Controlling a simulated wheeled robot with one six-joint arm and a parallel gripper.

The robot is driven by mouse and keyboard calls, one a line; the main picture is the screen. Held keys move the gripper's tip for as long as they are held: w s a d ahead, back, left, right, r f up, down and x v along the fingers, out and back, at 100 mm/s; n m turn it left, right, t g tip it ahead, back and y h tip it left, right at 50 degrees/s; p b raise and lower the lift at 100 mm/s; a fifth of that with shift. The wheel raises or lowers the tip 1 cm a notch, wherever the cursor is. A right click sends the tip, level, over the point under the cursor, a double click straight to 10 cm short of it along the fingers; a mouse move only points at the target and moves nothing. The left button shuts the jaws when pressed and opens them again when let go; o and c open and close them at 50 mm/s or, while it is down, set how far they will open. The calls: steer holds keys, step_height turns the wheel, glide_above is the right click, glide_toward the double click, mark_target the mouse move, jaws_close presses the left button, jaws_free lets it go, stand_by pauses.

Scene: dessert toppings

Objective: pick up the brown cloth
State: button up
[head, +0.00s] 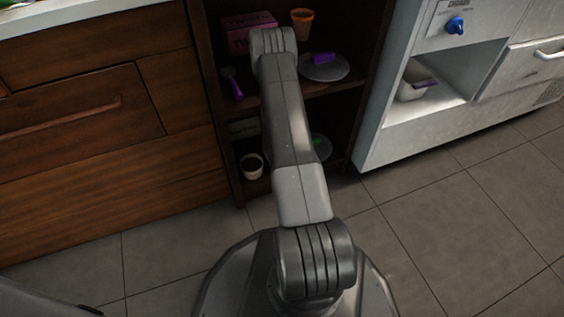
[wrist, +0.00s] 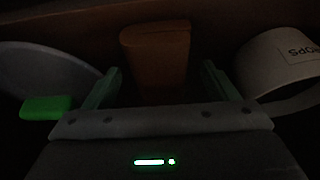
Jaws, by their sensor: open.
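A brown, folded-looking block shape, which I take for the brown cloth (wrist: 156,42), stands out in the middle of the dark wrist view. My gripper (wrist: 162,72) is open, with one pale green finger on each side of the cloth's near end. I cannot tell whether either finger touches it; gaps show on both sides. In the head view my arm reaches into the dark wooden shelf (head: 359,100) and hides both gripper and cloth.
In the wrist view, a grey plate (wrist: 40,65) with a green piece (wrist: 48,107) is at left, and a white lettered cup (wrist: 270,65) is close at right. The head view shows the cup (head: 251,165) low in the shelf. Upper items include a purple scoop (head: 232,84).

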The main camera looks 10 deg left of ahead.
steer(key=shift+f, duration=0.1)
steer(key=shift+c, duration=0.4)
steer(key=c, duration=1)
steer(key=shift+r, duration=0.35)
step_height(320, 180, up, 4)
steer(key=p, duration=0.2)
steer(key=shift+s+d+f+p, duration=0.1)
steer(key=shift+s+p, duration=0.05)
steer(key=shift+p, duration=0.2)
steer(key=s+d+p, duration=0.1)
steer(key=s+d, duration=0.2)
steer(key=s, duration=0.2)
steer(key=s+d+p, duration=0.1)
steer(key=s+d, duration=0.2)
steer(key=s, duration=0.1)
steer(key=s+d+p, duration=0.1)
steer(key=s+d, duration=0.3)
steer(key=s, duration=0.1)
steer(key=shift+s+f, duration=0.25)
steer(key=shift+s, duration=0.1)
